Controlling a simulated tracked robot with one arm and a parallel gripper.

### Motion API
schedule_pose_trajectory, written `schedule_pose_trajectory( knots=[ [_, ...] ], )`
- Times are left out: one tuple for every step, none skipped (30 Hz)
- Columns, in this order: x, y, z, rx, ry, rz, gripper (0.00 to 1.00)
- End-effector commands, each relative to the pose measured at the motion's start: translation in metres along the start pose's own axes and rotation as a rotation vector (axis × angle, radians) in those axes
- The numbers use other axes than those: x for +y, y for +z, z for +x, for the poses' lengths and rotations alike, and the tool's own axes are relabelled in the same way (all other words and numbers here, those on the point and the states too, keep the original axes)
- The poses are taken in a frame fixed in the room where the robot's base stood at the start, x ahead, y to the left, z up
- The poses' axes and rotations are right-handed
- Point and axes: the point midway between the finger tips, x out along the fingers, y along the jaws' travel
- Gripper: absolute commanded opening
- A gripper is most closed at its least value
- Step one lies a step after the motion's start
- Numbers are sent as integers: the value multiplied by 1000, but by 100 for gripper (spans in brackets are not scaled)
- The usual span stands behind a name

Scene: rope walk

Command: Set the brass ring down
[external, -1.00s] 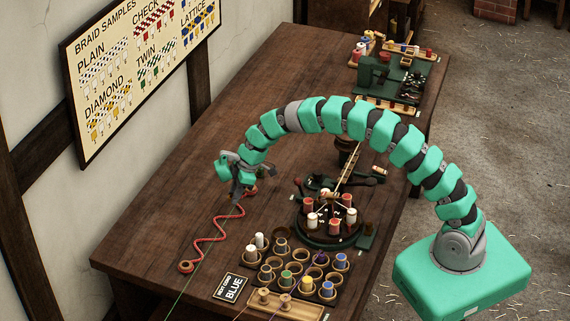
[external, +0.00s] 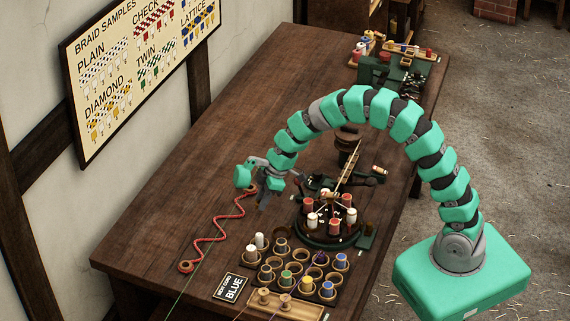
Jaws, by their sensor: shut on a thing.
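My gripper (external: 264,204) is above the brown table (external: 160,215), left of the round braiding stand, with its fingers pointing down. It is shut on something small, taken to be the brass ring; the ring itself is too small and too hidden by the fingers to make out. The gripper seems a little above the table top, but its exact height cannot be told.
A red zigzag cord (external: 211,239) lies left of my gripper. The braiding stand (external: 331,237) with red and white bobbins is to the right. The table's left part is clear.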

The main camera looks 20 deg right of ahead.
Motion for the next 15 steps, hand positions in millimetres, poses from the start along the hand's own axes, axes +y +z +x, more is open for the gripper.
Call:
schedule_pose_trajectory(
  knots=[
    [0, 0, 0, 0, 0, 0, 4],
    [0, -1, 0, 0, 0, 0, 4],
    [0, -2, 0, 0, 1, -1, 4],
    [1, -4, 1, 0, 1, -1, 4],
    [1, -6, 1, 0, 1, -2, 4],
    [2, -10, 2, -1, 2, -2, 4],
    [2, -14, 3, -3, 2, -2, 4],
    [3, -19, 4, -4, 2, -3, 4],
    [4, -27, 6, -5, 5, -4, 4],
    [5, -34, 7, -3, 8, -6, 4],
    [5, -42, 7, -2, 10, -5, 4],
    [4, -52, 9, -2, 10, -6, 4],
    [3, -60, 10, -2, 11, -8, 4],
    [2, -69, 11, -2, 11, -9, 4],
    [0, -78, 13, -3, 11, -11, 4]
  ],
)
